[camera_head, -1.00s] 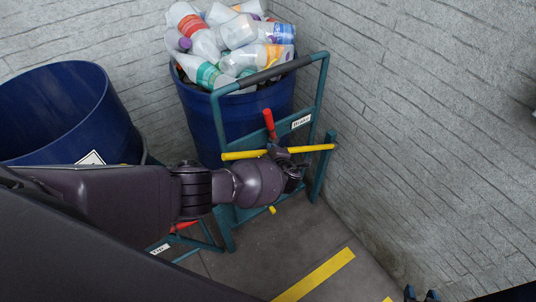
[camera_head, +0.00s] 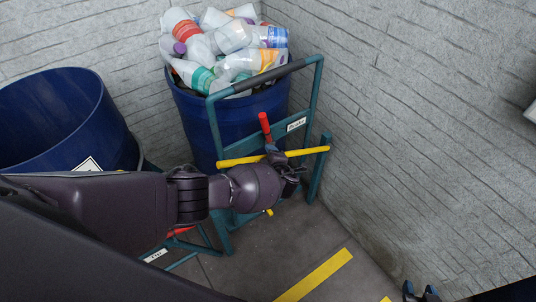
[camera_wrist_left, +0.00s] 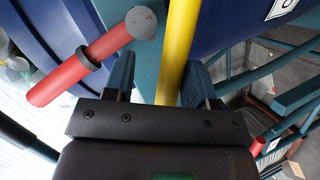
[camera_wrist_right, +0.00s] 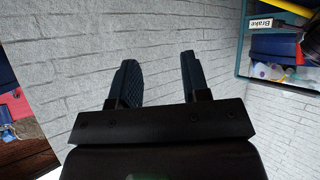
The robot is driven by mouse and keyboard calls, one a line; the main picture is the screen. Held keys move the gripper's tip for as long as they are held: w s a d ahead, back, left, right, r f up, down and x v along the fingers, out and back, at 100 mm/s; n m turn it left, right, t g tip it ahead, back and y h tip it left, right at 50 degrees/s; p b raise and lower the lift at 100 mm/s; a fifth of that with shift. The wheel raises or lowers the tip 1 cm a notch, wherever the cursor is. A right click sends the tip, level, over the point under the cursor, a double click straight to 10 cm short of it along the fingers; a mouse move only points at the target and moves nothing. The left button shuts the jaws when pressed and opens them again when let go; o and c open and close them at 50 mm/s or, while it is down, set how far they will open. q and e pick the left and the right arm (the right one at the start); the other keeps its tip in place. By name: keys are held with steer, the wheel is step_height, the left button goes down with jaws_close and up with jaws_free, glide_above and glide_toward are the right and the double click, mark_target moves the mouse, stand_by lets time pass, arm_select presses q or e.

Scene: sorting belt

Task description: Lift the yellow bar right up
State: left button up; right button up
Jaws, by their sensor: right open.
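The yellow bar (camera_head: 308,151) lies across the teal cart frame in front of the blue bin, nearly level in the head view. My left gripper (camera_head: 284,164) is at the bar's middle, partly hidden by its own wrist. In the left wrist view the bar (camera_wrist_left: 180,45) runs between the fingers of my left gripper (camera_wrist_left: 160,85), closer to the right finger. A gap shows at the left finger, so the gripper looks open. My right gripper (camera_head: 421,293) is at the bottom right, away from the bar, open and empty in its wrist view (camera_wrist_right: 158,80).
A red-handled lever (camera_head: 265,126) stands just above the bar, close to my left gripper. A blue bin (camera_head: 205,130) full of bottles is behind the frame (camera_head: 315,100). Another blue bin (camera_head: 60,120) is at left. A grey brick wall (camera_head: 430,120) bounds the right side.

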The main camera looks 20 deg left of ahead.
arm_select(q)
steer(key=p+v, duration=0.4)
steer(key=v, duration=0.6)
stand_by(0.3)
